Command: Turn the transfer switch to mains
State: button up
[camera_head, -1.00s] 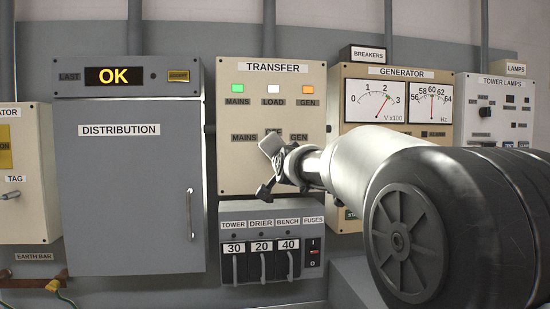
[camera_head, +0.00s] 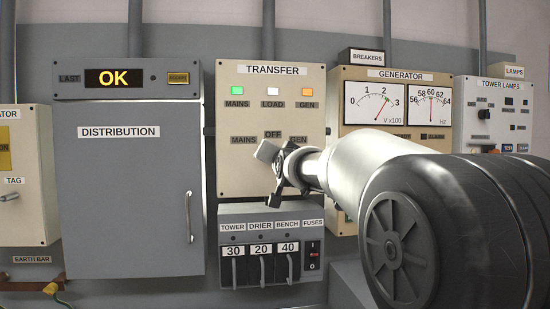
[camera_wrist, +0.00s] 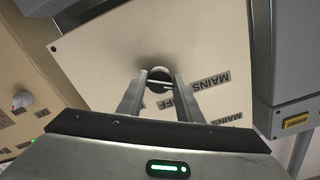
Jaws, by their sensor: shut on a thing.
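The cream transfer panel (camera_head: 233,168) faces me in the head view, with MAINS, OFF and GEN labels around its switch. My gripper (camera_head: 277,165) is at the switch in front of the panel's lower right and hides it in that view. In the wrist view, my gripper's fingers (camera_wrist: 161,82) sit on either side of the dark round transfer switch (camera_wrist: 159,73) and are shut on it. The panel labels appear upside down there. The switch's pointing direction cannot be told. The green MAINS (camera_head: 237,91), white LOAD and orange GEN (camera_head: 307,92) lamps show.
The distribution cabinet (camera_head: 130,200) stands left of the panel. The fuse box (camera_head: 262,208) with several handles is right below my gripper. The generator panel (camera_head: 354,138) with two meters is to the right, partly behind my arm.

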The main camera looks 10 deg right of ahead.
jog(key=shift+r, duration=0.2)
jog(key=o, duration=1)
jog(key=shift+f, duration=0.1)
jog(key=shift+f, duration=0.1)
jog(key=s+b, duration=0.1)
jog(key=s, duration=1.6)
jog(key=shift+s, duration=0.15)
